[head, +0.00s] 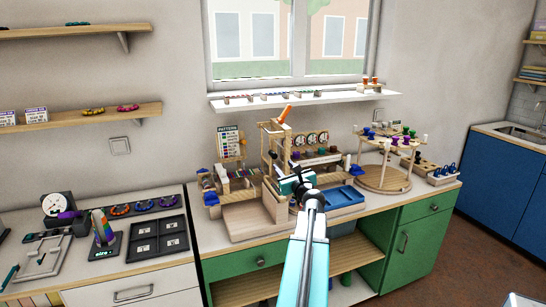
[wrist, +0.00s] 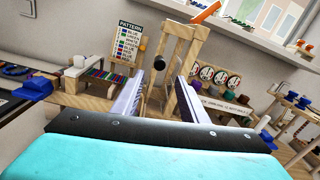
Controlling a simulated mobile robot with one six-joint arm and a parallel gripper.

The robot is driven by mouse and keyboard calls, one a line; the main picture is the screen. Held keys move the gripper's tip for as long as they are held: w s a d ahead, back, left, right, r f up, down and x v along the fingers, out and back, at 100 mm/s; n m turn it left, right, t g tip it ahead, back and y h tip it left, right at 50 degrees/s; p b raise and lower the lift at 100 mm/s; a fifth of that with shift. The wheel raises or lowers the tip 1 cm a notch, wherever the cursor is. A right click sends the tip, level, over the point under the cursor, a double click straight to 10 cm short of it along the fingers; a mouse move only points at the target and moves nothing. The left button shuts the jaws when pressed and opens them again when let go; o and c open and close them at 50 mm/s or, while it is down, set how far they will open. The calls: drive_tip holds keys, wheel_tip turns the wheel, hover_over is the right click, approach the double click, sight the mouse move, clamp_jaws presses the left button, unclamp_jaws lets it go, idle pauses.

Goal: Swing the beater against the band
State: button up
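A small wooden loom stands on the bench ahead. Its upright wooden frame, which looks like the beater (head: 270,142), has an orange handle (head: 285,113) slanting up from its top. In the wrist view the frame (wrist: 183,60) rises beyond my fingers, with the orange handle (wrist: 205,12) above. My gripper (head: 290,184) is in front of the loom, and in the wrist view my gripper (wrist: 158,100) shows two fingers spread apart with nothing held between them. The handle is higher than the fingers and apart from them. I cannot make out the band clearly; my arm and gripper cover part of the loom.
A pattern card (head: 229,143) stands left of the frame. A blue tray (head: 342,196) lies to the right, and a round wooden stand with pegs (head: 384,180) beyond it. Dials and spools (head: 308,140) sit behind. A window shelf (head: 300,100) is above.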

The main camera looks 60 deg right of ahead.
sight(275, 156)
drive_tip(key=shift+p+x, duration=0.95)
drive_tip(key=shift+x, duration=5.2)
drive_tip(key=shift+w+a, duration=0.1)
clamp_jaws()
